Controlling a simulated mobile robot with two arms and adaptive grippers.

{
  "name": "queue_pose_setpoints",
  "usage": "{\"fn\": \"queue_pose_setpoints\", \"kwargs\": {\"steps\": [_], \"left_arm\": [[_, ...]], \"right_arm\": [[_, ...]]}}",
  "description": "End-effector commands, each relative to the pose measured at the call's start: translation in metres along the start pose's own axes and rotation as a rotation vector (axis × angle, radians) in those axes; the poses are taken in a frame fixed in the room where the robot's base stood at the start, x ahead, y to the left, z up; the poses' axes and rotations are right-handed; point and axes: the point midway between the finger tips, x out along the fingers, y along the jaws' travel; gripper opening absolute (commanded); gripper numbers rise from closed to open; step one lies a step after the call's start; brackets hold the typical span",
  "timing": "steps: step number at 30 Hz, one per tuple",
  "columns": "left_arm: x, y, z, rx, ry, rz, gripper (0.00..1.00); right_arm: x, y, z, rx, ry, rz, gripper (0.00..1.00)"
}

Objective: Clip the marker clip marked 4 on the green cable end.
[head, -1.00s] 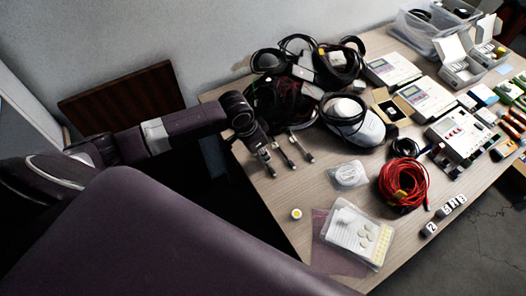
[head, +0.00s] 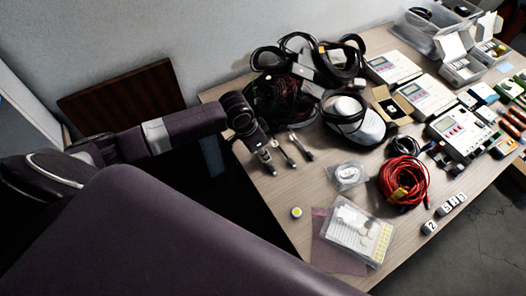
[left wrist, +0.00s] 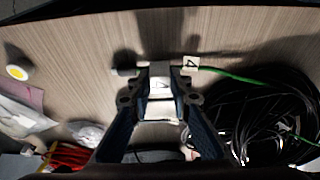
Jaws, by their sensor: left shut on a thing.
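My left gripper (head: 267,160) is low over the near left part of the table, beside the cable ends. In the left wrist view the left gripper (left wrist: 160,78) is shut on a white marker clip (left wrist: 160,84) that reads 4. The green cable (left wrist: 240,78) runs in from the right to a white tag (left wrist: 190,63) also reading 4. Its grey end (left wrist: 125,71) shows left of the fingertips, so the clip is right at the cable end. I cannot tell whether the clip is around it or only touching. My right gripper is not in view.
Black cable coils (head: 285,100) lie close behind the gripper, with other cable ends (head: 302,150) to its right. A yellow-topped round pot (head: 297,212), a clear box (head: 340,222), a red cable coil (head: 405,180) and several numbered clips (head: 430,227) lie nearer the front edge.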

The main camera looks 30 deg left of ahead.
Motion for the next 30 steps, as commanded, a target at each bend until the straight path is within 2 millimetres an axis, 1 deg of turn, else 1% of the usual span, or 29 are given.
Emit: {"fn": "queue_pose_setpoints", "kwargs": {"steps": [26,27,30], "left_arm": [[0.011,0.001,0.005,0.0,-0.003,0.001,0.06],[0.012,0.001,0.005,0.0,-0.003,0.001,0.2],[0.012,0.001,0.005,0.0,-0.005,0.002,0.3]], "right_arm": [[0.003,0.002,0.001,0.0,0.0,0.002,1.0],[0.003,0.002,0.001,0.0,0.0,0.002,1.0],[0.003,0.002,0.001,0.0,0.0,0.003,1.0]]}}
